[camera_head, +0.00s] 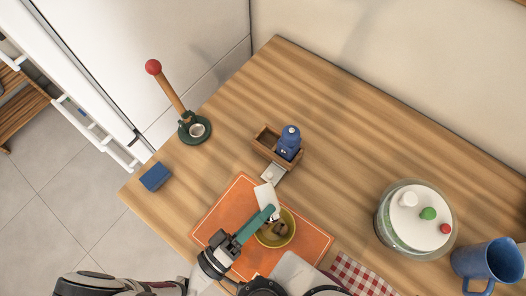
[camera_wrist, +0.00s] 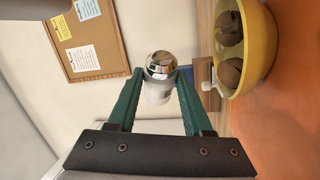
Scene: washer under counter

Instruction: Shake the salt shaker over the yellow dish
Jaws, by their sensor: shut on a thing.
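My gripper (camera_head: 268,211) has teal fingers and is shut on the white salt shaker (camera_head: 265,196). The wrist view shows the shaker's shiny silver cap (camera_wrist: 160,66) and pale body between the fingertips (camera_wrist: 160,84). The shaker looks tipped well over toward its side rather than upright. The yellow dish (camera_head: 291,238) stands on the orange mat (camera_head: 312,242) and holds several brown lumps. The gripper and shaker are above its left edge in the head view, and a finger hides part of it. In the wrist view the dish (camera_wrist: 268,62) is at the upper right, apart from the shaker.
Behind the mat stands a wooden caddy (camera_head: 264,146) with a blue shaker (camera_head: 289,142). A green stand with a red-knobbed handle (camera_head: 170,96) and blue block (camera_head: 155,177) are left. A glass jar (camera_head: 390,229), blue mug (camera_head: 490,262) and checked cloth (camera_head: 357,276) are right.

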